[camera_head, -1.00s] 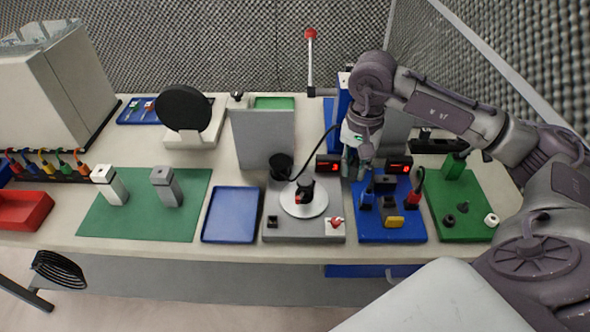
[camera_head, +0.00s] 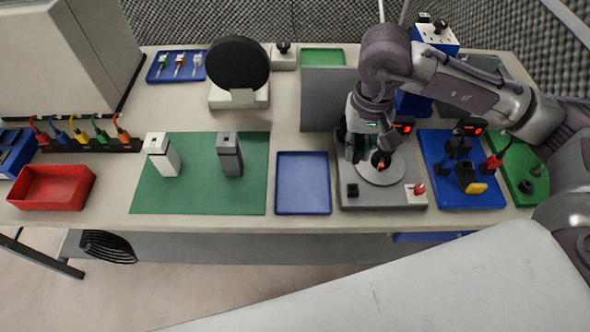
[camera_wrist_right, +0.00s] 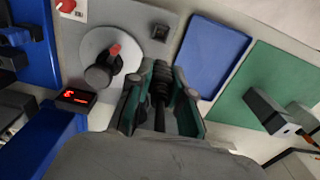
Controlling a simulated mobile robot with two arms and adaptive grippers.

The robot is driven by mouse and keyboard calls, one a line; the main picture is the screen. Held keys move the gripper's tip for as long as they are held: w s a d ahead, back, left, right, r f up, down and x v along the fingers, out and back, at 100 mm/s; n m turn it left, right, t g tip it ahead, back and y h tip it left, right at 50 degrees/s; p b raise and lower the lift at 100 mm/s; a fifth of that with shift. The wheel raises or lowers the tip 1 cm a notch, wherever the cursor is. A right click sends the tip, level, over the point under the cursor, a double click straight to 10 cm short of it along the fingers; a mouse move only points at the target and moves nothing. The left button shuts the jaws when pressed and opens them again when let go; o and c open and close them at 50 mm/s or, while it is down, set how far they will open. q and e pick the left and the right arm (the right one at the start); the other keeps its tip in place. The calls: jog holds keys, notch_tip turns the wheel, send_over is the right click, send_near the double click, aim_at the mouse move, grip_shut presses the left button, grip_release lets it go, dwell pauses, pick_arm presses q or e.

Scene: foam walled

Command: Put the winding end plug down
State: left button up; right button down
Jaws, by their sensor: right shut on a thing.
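My right gripper (camera_head: 368,152) is over the back left part of the grey winding unit (camera_head: 385,198), beside its round silver disc (camera_head: 381,171). In the right wrist view the gripper (camera_wrist_right: 163,85) is shut on a dark, ribbed piece that appears to be the winding end plug (camera_wrist_right: 160,82). The plug sits between the green-sided fingers. Its tip points toward the unit's plate. I cannot tell whether it touches the plate. In the head view the plug is hidden by the gripper. My left gripper is not in view.
The blue tray (camera_head: 303,185) left of the unit is empty. The blue board (camera_head: 460,185) with several connectors stands to its right. The grey upright panel (camera_head: 325,98) is close behind the gripper. The green mat (camera_head: 200,195) carries a white and a grey block.

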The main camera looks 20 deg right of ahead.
jog(key=w+a+f+p, duration=0.1)
jog(key=a+f, duration=0.1)
jog(key=a, duration=0.1)
jog(key=w+a+f+p, duration=0.1)
jog(key=a+f, duration=0.1)
jog(key=a, duration=0.1)
jog(key=w+a+f+p, duration=0.1)
jog(key=w+a+f, duration=0.1)
jog(key=a, duration=0.1)
jog(key=shift+w+p, duration=0.1)
jog(key=shift+p, duration=0.25)
jog(key=shift+w+a+f, duration=0.2)
jog(key=shift+a+f, duration=0.1)
jog(key=shift+f, duration=0.1)
notch_tip(320, 180, down, 3)
jog(key=shift+d+f+p, duration=0.1)
jog(key=shift+p, duration=0.85)
jog(key=shift+f, duration=0.5)
jog(key=c, duration=1.1)
grip_release()
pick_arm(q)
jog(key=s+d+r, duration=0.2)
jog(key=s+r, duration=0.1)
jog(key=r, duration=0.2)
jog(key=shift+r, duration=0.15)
pick_arm(e)
jog(key=shift+o, duration=0.2)
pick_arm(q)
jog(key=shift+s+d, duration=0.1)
